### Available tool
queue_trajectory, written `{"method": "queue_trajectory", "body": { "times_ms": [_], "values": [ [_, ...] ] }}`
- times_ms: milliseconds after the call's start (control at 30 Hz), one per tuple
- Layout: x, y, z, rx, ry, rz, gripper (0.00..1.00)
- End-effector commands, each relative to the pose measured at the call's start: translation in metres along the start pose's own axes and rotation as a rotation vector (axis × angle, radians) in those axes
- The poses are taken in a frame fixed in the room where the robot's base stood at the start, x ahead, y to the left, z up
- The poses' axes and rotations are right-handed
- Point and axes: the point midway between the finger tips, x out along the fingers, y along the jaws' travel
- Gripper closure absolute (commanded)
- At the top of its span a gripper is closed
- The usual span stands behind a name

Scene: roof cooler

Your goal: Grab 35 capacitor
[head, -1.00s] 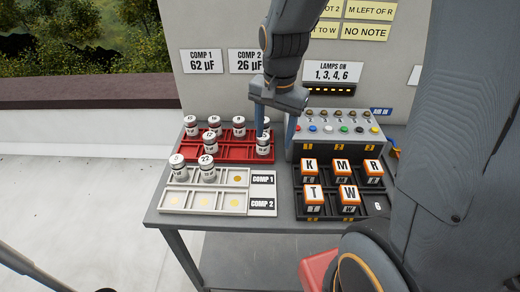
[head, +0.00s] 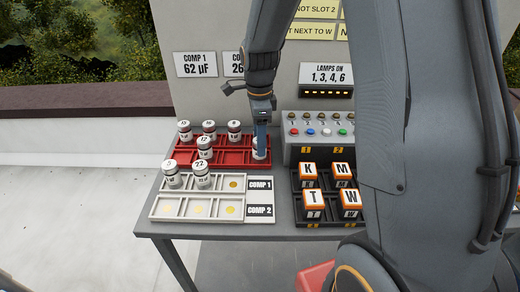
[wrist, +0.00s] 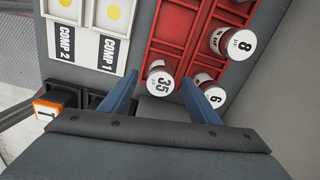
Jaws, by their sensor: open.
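The 35 capacitor (wrist: 160,82), a small can with a white numbered top, stands at the edge of the red tray (wrist: 155,60) in the wrist view. My gripper (wrist: 160,77) is open, with one blue finger on each side of it; I cannot tell whether either touches it. The 6 capacitor (wrist: 208,92) is just outside the right finger, partly hidden by it. The 8 capacitor (wrist: 233,42) stands farther up. In the head view my gripper (head: 261,150) points down at the red tray's right end, over a capacitor (head: 256,155) that it partly covers.
Several other capacitors (head: 209,130) stand in the red tray. The white COMP 1 tray (head: 214,190) holds two capacitors; the COMP 2 tray (head: 180,215) is empty. A button panel (head: 320,118) stands close to my gripper's right, with lettered blocks (head: 314,203) in front of it.

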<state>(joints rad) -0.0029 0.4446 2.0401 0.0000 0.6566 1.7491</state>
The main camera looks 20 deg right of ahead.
Motion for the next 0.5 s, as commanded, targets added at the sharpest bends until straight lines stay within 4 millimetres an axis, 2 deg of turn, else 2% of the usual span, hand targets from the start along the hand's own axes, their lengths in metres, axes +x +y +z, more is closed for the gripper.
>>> {"method": "queue_trajectory", "body": {
  "times_ms": [300, 500],
  "values": [
    [0.036, 0.0, 0.0, -0.001, 0.0, 0.002, 0.44],
    [0.04, 0.0, 0.0, -0.001, 0.0, 0.0, 0.44]
  ]
}}
